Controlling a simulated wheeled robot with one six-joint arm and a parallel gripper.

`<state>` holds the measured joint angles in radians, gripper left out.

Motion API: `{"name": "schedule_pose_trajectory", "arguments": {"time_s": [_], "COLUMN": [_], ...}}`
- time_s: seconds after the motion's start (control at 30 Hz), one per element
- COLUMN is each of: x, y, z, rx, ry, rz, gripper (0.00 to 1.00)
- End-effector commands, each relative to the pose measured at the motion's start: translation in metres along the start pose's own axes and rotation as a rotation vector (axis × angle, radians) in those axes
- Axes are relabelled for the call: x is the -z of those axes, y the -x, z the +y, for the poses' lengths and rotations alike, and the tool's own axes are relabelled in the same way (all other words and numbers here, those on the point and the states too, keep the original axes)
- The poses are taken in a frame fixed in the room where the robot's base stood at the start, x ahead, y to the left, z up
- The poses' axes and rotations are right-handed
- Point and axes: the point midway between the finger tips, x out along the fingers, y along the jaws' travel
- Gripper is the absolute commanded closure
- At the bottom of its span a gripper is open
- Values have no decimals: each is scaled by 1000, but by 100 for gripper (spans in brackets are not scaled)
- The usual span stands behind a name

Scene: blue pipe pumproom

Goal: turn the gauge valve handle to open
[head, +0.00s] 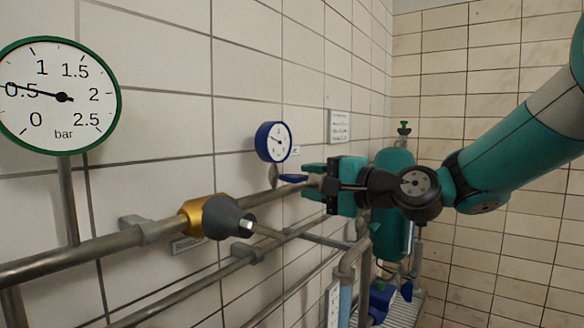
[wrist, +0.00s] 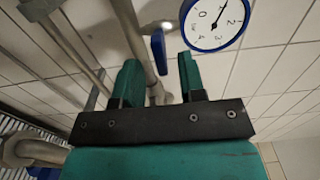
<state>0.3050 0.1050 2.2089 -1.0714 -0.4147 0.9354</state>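The small blue valve handle (head: 293,178) sits on the wall pipe below a blue-rimmed gauge (head: 273,142). My gripper (head: 309,181) is just right of the handle in the head view, with its green fingers pointing toward it. In the wrist view the fingers of my gripper (wrist: 158,63) are apart and empty. The blue handle (wrist: 158,50) shows in line with the gap between the fingertips; I cannot tell whether it is touched. The gauge (wrist: 215,22) is beside the right finger in that view. The valve body is partly hidden.
A large green-rimmed gauge (head: 60,96) stands at the left. A brass and grey fitting (head: 215,217) is on the main pipe (head: 100,245). A green tank (head: 393,215) stands behind my gripper. The tiled wall runs close behind the pipes.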

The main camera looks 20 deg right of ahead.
Motion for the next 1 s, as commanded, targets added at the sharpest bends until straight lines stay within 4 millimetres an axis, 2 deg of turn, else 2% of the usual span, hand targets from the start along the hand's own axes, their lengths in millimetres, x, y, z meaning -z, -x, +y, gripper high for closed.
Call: {"name": "schedule_pose_trajectory", "arguments": {"time_s": [0.1,0.3,0.67,0.83,1.0], "x": [-1,0,0,0,0], "y": [-23,-45,-50,-50,-50], "z": [-3,-2,0,0,0], "rx": [-1,-1,0,0,0], "ry": [-1,0,0,0,1], "rz": [-4,-1,1,1,1], "gripper": [63,63,63,100,100]}}
